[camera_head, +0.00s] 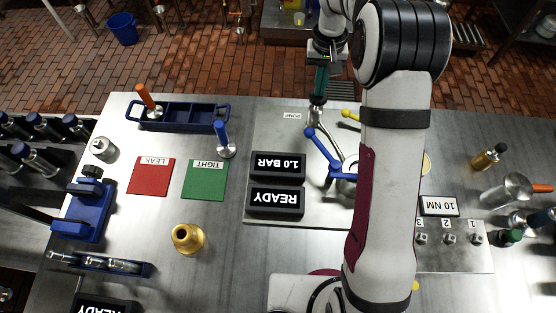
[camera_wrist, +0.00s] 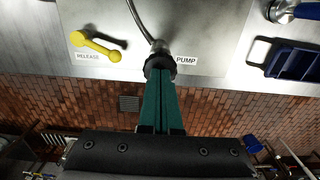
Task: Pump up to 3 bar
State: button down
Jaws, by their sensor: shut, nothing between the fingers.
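My gripper (camera_head: 318,97) is shut and empty, with green fingers pointing down over the pump (camera_wrist: 158,63). The fingertips are at the pump's dark round top beside the PUMP label (camera_wrist: 186,61); I cannot tell whether they touch it. A grey hose runs from the pump. The pressure display (camera_head: 278,164) reads 1.0 BAR, and the display in front of it (camera_head: 275,201) reads READY. The yellow release lever (camera_wrist: 96,46) lies beside the RELEASE label; it shows partly behind my arm in the head view (camera_head: 350,114).
A blue lever (camera_head: 322,148) stands on the steel plate, partly hidden by my arm. A red LEAK mat (camera_head: 151,177), a green TIGHT mat (camera_head: 204,182), a brass fitting (camera_head: 187,239) and a blue tray (camera_head: 180,127) lie to the left. A 10 NM display (camera_head: 438,206) is at right.

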jog(key=shift+f, duration=1.5)
jog(key=shift+r, duration=2.05)
jog(key=shift+f, duration=0.1)
jog(key=shift+f, duration=1.95)
jog(key=shift+r, duration=2.05)
